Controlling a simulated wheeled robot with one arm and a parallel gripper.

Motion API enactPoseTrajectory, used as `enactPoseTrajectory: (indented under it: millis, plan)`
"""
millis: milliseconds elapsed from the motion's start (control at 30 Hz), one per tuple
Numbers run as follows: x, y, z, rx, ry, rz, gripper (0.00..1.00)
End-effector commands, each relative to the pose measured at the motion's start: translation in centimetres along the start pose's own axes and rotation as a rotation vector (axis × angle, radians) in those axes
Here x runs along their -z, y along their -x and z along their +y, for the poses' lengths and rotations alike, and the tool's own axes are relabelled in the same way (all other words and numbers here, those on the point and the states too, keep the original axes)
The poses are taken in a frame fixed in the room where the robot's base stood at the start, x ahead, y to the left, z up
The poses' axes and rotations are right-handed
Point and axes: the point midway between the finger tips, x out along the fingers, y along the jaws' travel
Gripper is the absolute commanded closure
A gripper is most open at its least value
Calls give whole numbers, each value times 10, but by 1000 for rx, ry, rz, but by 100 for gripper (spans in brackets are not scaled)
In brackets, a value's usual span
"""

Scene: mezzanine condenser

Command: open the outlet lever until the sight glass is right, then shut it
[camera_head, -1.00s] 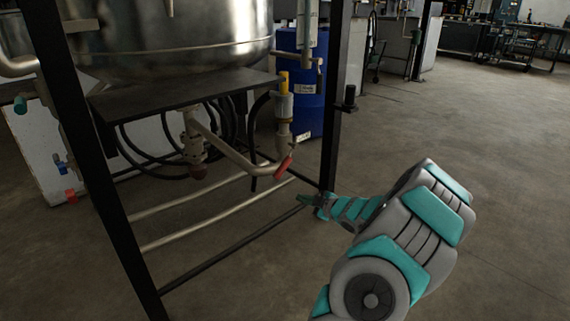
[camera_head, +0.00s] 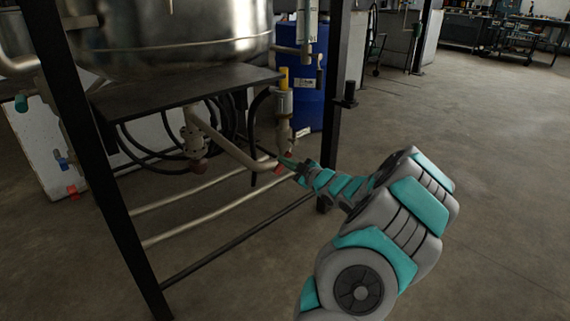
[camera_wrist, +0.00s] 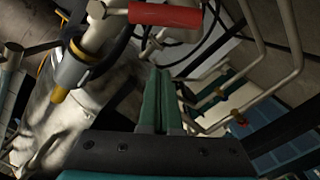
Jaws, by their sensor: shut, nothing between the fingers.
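The red-handled lever (camera_head: 281,167) sits at the low end of the outlet pipe, under the vessel. My gripper (camera_head: 285,161) is right by it in the head view and hides part of it. In the wrist view the red lever (camera_wrist: 165,14) lies across the top, ahead of my fingertips (camera_wrist: 160,74). My fingers are shut together with nothing between them. I cannot tell whether they touch the lever. A grey collared fitting with a yellow top (camera_head: 284,92) stands above the lever; it also shows in the wrist view (camera_wrist: 78,68). I cannot make out a sight glass level.
The steel vessel (camera_head: 180,40) stands over a dark plate (camera_head: 180,95) in a black frame, whose right post (camera_head: 333,110) is close to my arm. Pale pipes (camera_head: 190,222) run low inside the frame. A blue drum (camera_head: 312,90) stands behind.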

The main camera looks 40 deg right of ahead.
Motion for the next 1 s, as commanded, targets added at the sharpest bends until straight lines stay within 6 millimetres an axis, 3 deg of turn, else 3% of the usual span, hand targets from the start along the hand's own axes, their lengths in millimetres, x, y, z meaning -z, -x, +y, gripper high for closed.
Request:
enactPoseTrajectory:
  millis: [167, 300, 500, 1000]
  plan:
    - [0, -25, 0, 1, 2, -1, 100]
    - [-21, -27, -1, 2, -1, -3, 100]
    - [-36, -30, 0, 0, 0, -4, 100]
    - [-41, -31, -1, 0, 1, -3, 100]
